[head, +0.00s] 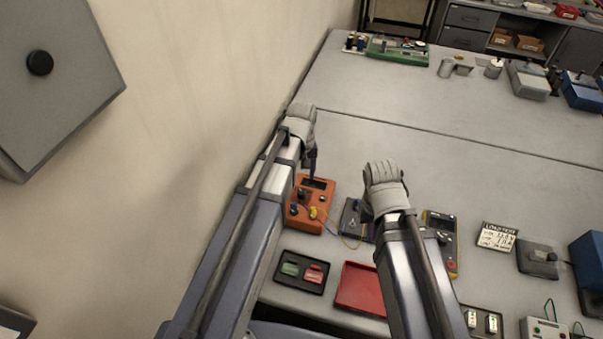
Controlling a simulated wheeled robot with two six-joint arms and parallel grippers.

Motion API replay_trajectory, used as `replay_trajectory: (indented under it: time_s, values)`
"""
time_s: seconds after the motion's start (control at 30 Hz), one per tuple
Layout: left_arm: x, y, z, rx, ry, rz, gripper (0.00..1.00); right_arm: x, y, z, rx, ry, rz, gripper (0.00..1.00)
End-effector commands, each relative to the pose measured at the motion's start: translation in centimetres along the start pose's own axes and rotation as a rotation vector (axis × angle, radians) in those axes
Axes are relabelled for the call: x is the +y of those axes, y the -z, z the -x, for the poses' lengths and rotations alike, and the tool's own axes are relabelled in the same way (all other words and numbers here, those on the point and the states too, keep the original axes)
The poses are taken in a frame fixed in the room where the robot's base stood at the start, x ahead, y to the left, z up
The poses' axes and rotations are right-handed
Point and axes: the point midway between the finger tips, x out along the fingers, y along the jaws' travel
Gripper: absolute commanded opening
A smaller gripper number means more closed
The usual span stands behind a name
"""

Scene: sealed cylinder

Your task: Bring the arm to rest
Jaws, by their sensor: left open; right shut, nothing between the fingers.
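My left gripper (312,160) is over the back edge of an orange instrument box (318,214) at the left side of the table. Its fingers are dark and small here, and I see nothing held in them. My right gripper (366,212) is above a dark device (350,232) just right of the orange box. Its wrist hides most of its fingers, and I see nothing held. Both arms reach forward from the bottom of the head view. No sealed cylinder can be made out for certain.
A wall stands close along my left arm. A black tray (278,278) with green and red pieces and a red tray (345,304) lie near the front edge. A multimeter (434,222) lies right of my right arm. The table's middle (440,150) is clear.

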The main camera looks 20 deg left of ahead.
Motion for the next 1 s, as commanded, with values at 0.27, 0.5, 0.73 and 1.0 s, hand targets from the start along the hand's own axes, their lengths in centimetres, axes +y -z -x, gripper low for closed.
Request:
replay_trajectory:
  time_s: [0.27, 0.5, 0.73, 1.0]
  values:
    - [0.0, 0.0, -0.1, 0.0, 0.0, 0.0, 0.64, 0.0, 0.0, -0.1, 0.0, 0.0, 0.0, 0.0]
    - [-0.9, -1.6, -0.1, 0.01, -0.005, -0.069, 0.64, 0.0, 0.0, -0.1, 0.0, 0.0, 0.0, 0.0]
    - [-3.7, -6.4, -0.1, 0.053, -0.016, -0.365, 0.64, 0.0, 0.0, -0.1, 0.0, 0.0, 0.0, 0.0]
    - [-1.3, -10.8, -3.2, 0.038, 0.021, -0.6, 0.64, -0.3, 0.2, -3.2, 0.0, -0.001, 0.002, 0.0]
